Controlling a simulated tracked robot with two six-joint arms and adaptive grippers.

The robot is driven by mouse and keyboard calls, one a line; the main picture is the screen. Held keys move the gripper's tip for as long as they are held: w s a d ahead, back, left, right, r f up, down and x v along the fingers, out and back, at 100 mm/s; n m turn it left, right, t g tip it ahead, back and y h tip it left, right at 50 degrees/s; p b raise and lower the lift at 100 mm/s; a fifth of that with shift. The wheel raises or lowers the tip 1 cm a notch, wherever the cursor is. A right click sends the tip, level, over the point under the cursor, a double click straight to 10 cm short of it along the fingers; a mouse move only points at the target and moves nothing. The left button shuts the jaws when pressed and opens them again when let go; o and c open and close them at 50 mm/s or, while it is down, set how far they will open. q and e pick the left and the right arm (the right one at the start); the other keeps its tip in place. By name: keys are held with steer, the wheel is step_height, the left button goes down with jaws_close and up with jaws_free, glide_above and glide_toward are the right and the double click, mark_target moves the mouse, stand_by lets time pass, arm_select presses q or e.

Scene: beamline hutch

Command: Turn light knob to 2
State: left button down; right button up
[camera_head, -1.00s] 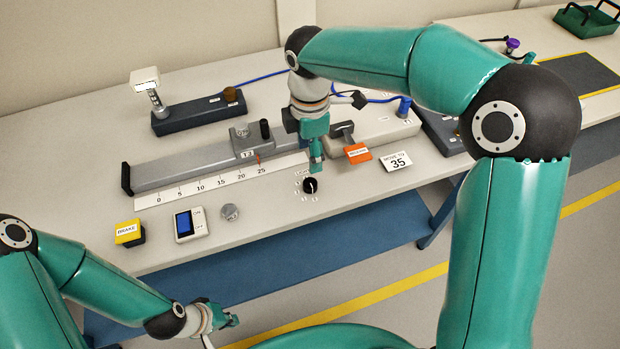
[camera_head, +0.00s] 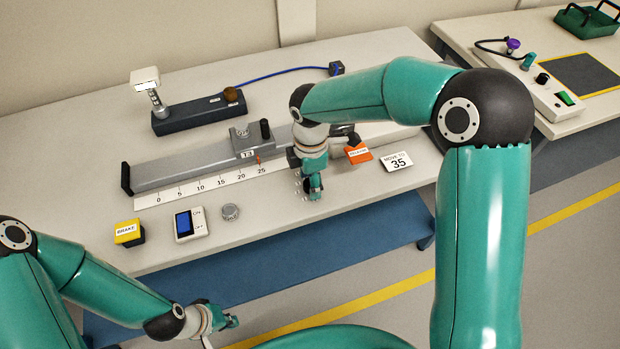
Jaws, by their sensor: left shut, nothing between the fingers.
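The light knob, a small black dial near the bench's front edge, is now hidden behind my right gripper (camera_head: 314,190). Only a few small marks around the dial show at the gripper's left side. My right gripper points down over the knob's place. I cannot tell whether its fingers are around the knob or touching it, nor what number the dial points to. My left gripper (camera_head: 230,321) is shut and empty, low in front of the bench and away from the knob.
Left of the knob are a round metal knob (camera_head: 230,212), a white switch box (camera_head: 190,225) and a yellow-topped brake button (camera_head: 129,233). A rail with a scale (camera_head: 185,188) lies behind. An orange release block (camera_head: 358,153) and a "MOVE TO 35" card (camera_head: 397,162) stand right.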

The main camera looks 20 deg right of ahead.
jaws_close()
steer(key=shift+m, duration=0.3)
steer(key=m+b, duration=0.1)
steer(key=m, duration=0.3)
steer(key=shift+b, duration=0.3)
steer(key=m+b, duration=0.1)
steer(key=m, duration=0.3)
steer(key=shift+m, duration=0.4)
steer(key=m+b, duration=0.1)
steer(key=m, duration=0.3)
steer(key=shift+d+r+m+b, duration=0.1)
steer(key=shift+m+b, duration=0.5)
steer(key=shift+m, duration=1.6)
steer(key=shift+w, duration=0.1)
